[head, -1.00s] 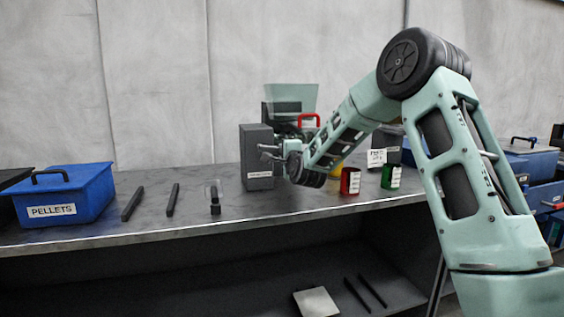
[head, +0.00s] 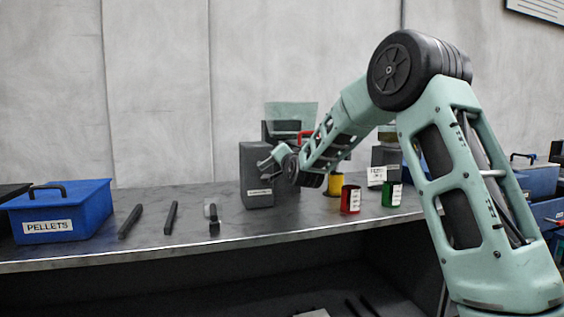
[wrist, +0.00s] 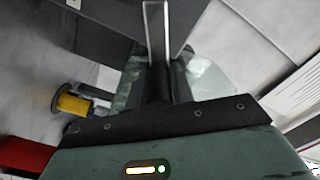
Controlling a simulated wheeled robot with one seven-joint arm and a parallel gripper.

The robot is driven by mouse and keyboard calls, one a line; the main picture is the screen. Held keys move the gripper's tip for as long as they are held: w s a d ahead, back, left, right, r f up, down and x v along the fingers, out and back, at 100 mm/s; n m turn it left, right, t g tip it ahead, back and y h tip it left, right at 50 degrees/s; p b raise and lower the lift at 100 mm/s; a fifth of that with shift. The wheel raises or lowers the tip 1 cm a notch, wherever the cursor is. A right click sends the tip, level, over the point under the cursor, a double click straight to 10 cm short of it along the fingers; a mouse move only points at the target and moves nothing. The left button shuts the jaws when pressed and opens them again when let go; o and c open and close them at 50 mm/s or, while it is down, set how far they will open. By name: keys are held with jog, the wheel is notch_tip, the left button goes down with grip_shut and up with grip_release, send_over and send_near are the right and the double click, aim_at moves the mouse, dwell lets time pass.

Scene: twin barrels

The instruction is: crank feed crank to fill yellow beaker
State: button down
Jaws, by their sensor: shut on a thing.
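The feed machine with a pale translucent hopper (head: 290,117) stands at the back of the bench. My gripper (head: 268,159) is in front of it, beside a dark grey box. In the wrist view its fingers (wrist: 160,75) are shut around a narrow part, apparently the feed crank's handle; the crank itself is largely hidden by my gripper and wrist. The yellow beaker (head: 334,184) stands upright on the bench just right of my wrist. It also shows in the wrist view (wrist: 73,104), at the left, clear of my gripper. Its contents are not visible.
A dark grey labelled box (head: 256,172) is close to my gripper. Red (head: 350,200) and green (head: 391,195) labelled beakers stand to the right. A blue PELLETS bin (head: 60,213) is at the far left, with dark bars (head: 171,217) between. The front edge is mostly clear.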

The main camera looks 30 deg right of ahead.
jog(key=shift+a+f, duration=0.15)
jog(key=shift+f, duration=0.25)
jog(key=c, duration=1.3)
grip_release()
jog(key=shift+o, duration=0.2)
jog(key=shift+r, duration=0.2)
jog(key=v, duration=1.7)
jog(key=shift+s+b, duration=0.25)
jog(key=shift+b, duration=0.15)
jog(key=shift+r, duration=0.1)
